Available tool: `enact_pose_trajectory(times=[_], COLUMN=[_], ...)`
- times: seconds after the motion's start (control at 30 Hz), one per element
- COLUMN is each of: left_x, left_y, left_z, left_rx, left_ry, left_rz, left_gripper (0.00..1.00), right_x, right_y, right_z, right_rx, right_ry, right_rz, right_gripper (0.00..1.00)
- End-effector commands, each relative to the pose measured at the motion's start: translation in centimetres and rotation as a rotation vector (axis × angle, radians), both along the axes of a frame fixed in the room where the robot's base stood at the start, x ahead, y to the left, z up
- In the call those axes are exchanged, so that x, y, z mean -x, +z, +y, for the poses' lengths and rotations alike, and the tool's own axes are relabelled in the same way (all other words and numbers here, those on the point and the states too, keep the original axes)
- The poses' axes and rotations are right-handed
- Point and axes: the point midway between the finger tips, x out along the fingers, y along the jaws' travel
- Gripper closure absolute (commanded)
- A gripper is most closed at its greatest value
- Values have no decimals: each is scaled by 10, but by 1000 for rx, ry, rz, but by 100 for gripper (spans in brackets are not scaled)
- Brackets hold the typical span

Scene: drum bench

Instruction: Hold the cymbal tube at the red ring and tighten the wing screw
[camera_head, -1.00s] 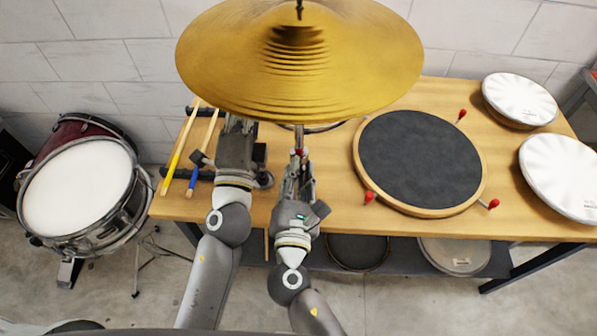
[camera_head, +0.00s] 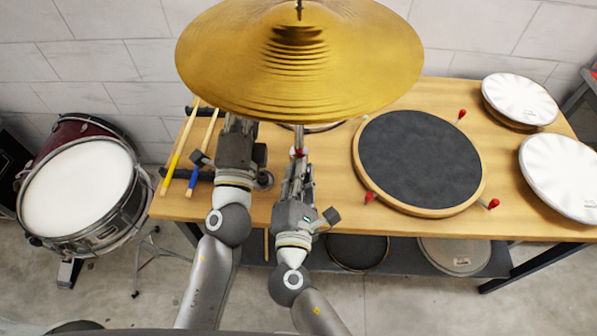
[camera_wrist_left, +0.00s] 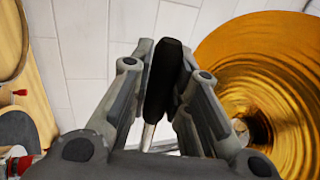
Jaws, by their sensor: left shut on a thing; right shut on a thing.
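The gold cymbal (camera_head: 300,60) is above the bench's back edge, and a grey tube (camera_head: 299,133) runs down below its near rim. A red ring (camera_head: 299,152) shows on the tube. My right gripper (camera_head: 299,166) is shut on the tube at about the red ring; its fingers partly cover the grip. My left gripper (camera_head: 237,130) reaches up left of the tube, its tips hidden under the cymbal. In the left wrist view it is shut on a black handle (camera_wrist_left: 165,80) with a silver shaft. I cannot make out the wing screw.
A black round pad (camera_head: 420,160) with red knobs is right of my right gripper. White drums (camera_head: 518,98) are at the right. Drumsticks (camera_head: 180,148) lie left of my left gripper. A red drum (camera_head: 80,190) stands on the floor at left.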

Motion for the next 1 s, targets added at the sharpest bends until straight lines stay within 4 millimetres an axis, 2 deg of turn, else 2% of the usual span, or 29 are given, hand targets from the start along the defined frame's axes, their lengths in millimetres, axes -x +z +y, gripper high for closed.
enact_pose_trajectory(times=[0.03,1.0], left_x=[0,0], left_y=[6,5], left_z=[1,2], left_rx=[1,1], left_ry=[2,4], left_rz=[-11,-10], left_gripper=[100,100], right_x=[0,1], right_y=[0,-5], right_z=[-1,-3], right_rx=[-43,-964], right_ry=[-1,-5], right_rz=[0,0], right_gripper=[100,100])
